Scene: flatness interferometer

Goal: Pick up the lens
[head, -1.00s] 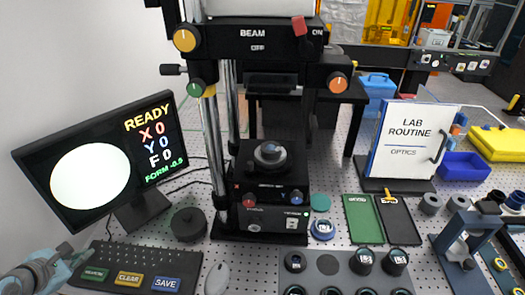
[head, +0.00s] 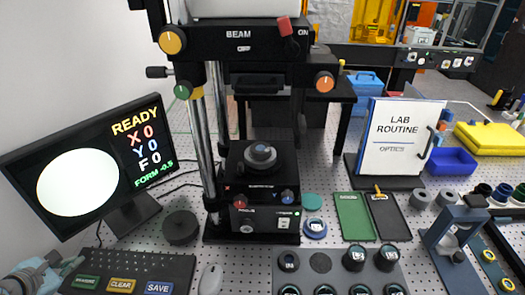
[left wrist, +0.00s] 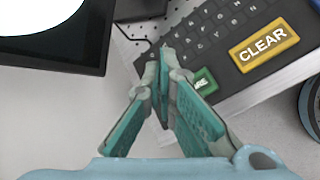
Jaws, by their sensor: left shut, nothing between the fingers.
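Several dark round optics sit in a grey tray (head: 337,263) at the bottom of the head view, among them a tall black-ringed one (head: 355,257) and a small one (head: 288,261). I cannot tell which is the lens. A blue-ringed round piece (head: 315,228) lies just behind the tray, and a round piece (head: 260,155) sits on the interferometer stage. My left gripper (head: 62,264) is at the far left by the keyboard, well away from the tray. In the left wrist view its teal fingers (left wrist: 165,70) are shut and empty over the keyboard's edge. My right gripper is not in view.
The interferometer (head: 252,190) stands in the middle, with a monitor (head: 150,205) to its left. The keyboard (head: 150,268), a mouse (head: 210,277) and a black round knob (head: 181,228) lie between my left gripper and the tray. Green (head: 354,217) and black plates lie behind the tray.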

